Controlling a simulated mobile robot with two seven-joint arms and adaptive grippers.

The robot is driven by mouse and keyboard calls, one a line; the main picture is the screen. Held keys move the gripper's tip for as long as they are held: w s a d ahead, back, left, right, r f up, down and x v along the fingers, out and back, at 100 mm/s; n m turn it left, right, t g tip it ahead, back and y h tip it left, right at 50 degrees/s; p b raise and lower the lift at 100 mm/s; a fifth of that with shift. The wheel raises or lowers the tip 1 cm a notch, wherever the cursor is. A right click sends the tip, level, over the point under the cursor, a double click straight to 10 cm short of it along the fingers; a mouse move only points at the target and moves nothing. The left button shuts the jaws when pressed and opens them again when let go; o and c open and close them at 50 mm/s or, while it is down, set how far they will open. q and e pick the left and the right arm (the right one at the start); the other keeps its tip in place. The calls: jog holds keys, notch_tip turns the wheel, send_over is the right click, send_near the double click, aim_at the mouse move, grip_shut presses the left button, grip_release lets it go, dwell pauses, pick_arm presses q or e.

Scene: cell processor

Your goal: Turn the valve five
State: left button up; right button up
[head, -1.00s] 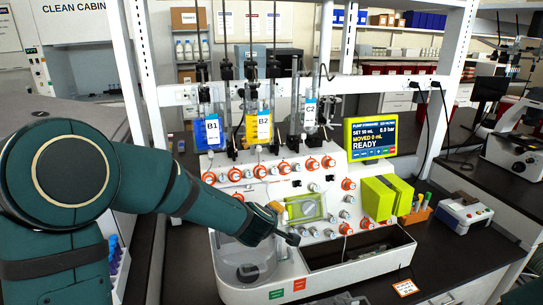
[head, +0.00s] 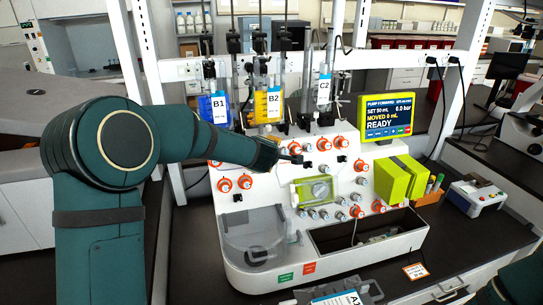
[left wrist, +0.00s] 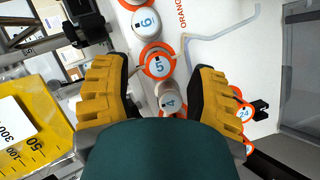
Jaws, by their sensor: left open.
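Valve five (left wrist: 158,66) is a round knob with an orange ring and a blue 5 on its pale top, in the left wrist view. My left gripper (left wrist: 157,62) is open, with a yellow ribbed finger on each side of valve five; contact is not clear. In the head view my left gripper (head: 300,161) is in front of the upper valve row on the white cell processor (head: 265,190) and hides part of it. Valve six (left wrist: 146,20) is above valve five and valve four (left wrist: 170,102) below it. My right gripper is not in view.
Valve 24 (left wrist: 243,113) lies beside the right finger. Bags B1 (head: 214,108), B2 (head: 268,104) and C2 (head: 324,90) hang above the panel. The pump screen (head: 388,115) reads READY. Green blocks (head: 395,180) stand at the panel's right.

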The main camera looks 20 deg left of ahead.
pick_arm(q)
jog(key=shift+x, duration=1.3)
grip_shut()
